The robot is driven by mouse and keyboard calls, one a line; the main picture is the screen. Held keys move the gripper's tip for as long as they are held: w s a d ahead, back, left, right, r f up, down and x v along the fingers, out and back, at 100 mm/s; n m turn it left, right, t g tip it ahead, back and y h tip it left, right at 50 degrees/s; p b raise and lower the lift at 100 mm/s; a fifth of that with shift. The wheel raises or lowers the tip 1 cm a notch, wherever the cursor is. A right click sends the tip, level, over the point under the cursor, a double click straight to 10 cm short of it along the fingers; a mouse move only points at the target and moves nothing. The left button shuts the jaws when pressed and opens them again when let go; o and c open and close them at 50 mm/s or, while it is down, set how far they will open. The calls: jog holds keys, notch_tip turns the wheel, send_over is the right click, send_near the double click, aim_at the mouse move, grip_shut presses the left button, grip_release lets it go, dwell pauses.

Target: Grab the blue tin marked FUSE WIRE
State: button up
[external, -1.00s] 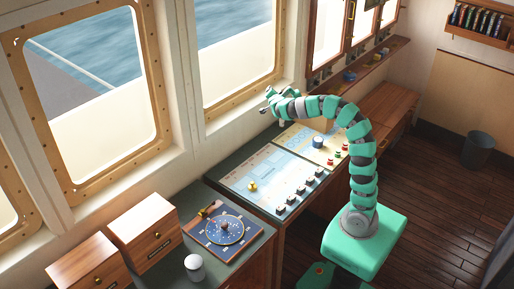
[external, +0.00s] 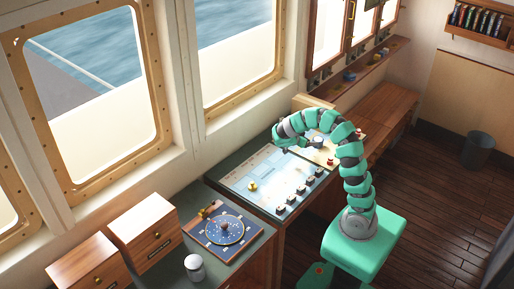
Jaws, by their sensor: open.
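My gripper (external: 278,143) is open and empty at the end of the arched arm, over the back left edge of the chart desk.
The chart (external: 262,172) bears a brass piece (external: 252,186) and a row of dark knobs (external: 301,189). Red buttons (external: 330,162) lie right of the tin. Wooden drawer boxes (external: 145,232), a dial board (external: 224,230) and a white-topped jar (external: 194,267) stand at the front left. Windows line the back.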

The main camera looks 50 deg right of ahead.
aim_at(317, 140)
jog(key=x, duration=0.4)
jog(key=shift+d+f, duration=0.1)
jog(key=shift+d, duration=0.15)
jog(key=shift+f+b+x, duration=0.2)
jog(key=shift+b+x, duration=0.5)
jog(key=shift+x, duration=2.2)
jog(key=shift+a, duration=0.1)
jog(key=c, duration=1.1)
